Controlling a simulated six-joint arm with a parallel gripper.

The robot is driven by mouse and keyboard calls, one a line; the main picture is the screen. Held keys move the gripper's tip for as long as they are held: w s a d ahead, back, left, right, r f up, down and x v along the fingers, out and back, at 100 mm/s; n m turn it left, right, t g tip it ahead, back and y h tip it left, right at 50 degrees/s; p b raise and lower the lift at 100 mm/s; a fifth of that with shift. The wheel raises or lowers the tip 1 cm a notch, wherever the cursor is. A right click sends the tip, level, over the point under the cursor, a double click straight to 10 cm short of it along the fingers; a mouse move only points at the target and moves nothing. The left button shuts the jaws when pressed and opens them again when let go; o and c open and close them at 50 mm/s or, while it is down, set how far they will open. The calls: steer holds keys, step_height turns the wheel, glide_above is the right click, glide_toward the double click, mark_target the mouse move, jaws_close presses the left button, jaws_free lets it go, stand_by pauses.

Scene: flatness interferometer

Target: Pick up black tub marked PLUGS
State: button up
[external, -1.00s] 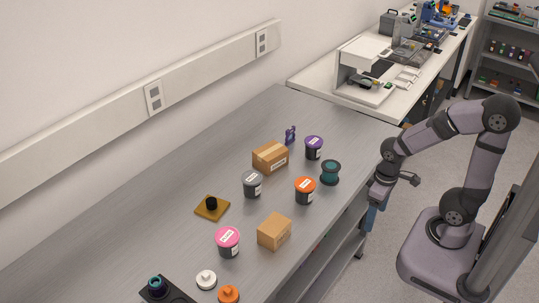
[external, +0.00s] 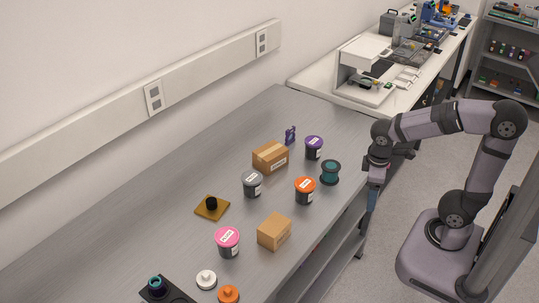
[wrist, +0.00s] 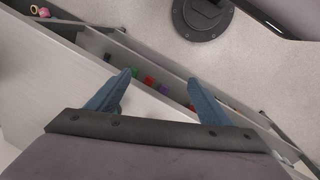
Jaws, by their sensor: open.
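Several black tubs with coloured lids stand upright on the grey bench. They are a purple-lidded tub (external: 313,154), a grey-lidded tub (external: 252,190), an orange-lidded tub (external: 305,198) and a pink-lidded tub (external: 228,249). Each seems to carry a white label, but the print is too small to tell which says PLUGS. My gripper (external: 370,206) hangs at the bench's right edge, apart from all the tubs. In the wrist view my gripper (wrist: 158,80) is open and empty between its two blue fingers. No tub shows clearly on the bench there.
Two cardboard boxes (external: 270,157) (external: 275,232) and a teal spool (external: 330,172) stand near the tubs. A yellow plate with a black knob (external: 211,209), a white piece (external: 206,280) and an orange piece (external: 228,294) lie nearby. The bench's left side (external: 130,210) is clear.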

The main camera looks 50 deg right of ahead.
mark_target(233, 238)
steer(key=w+a+n+t+h+b, duration=0.2)
steer(key=w+a+n+t, duration=0.3)
steer(key=w+n, duration=0.45)
steer(key=w+a+n+t+h+b, duration=0.2)
steer(key=w+a+n+t, duration=0.1)
steer(key=w+a+n, duration=0.55)
steer(key=w+a+n+t+y, duration=0.2)
steer(key=a+n, duration=0.2)
steer(key=a, duration=0.4)
steer(key=w+a+n+t+y+b, duration=0.1)
steer(key=w+a+n+t+y, duration=0.1)
steer(key=a+n, duration=0.3)
steer(key=w+a+n+t+y+b, duration=0.1)
steer(key=a+n, duration=0.4)
steer(key=a, duration=0.5)
steer(key=shift+w+a+t+y, duration=0.3)
steer(key=shift+w+t+y, duration=0.2)
steer(key=shift+t+y, duration=0.15)
steer(key=f, duration=0.4)
steer(key=shift+w+d+f, duration=0.1)
steer(key=shift+d, duration=0.1)
steer(key=shift+f, duration=0.15)
steer(key=shift+p+x, duration=0.55)
steer(key=shift+x, duration=0.3)
steer(key=shift+p+x, duration=1.2)
steer(key=shift+x, duration=1.6)
steer(key=shift+a, duration=0.2)
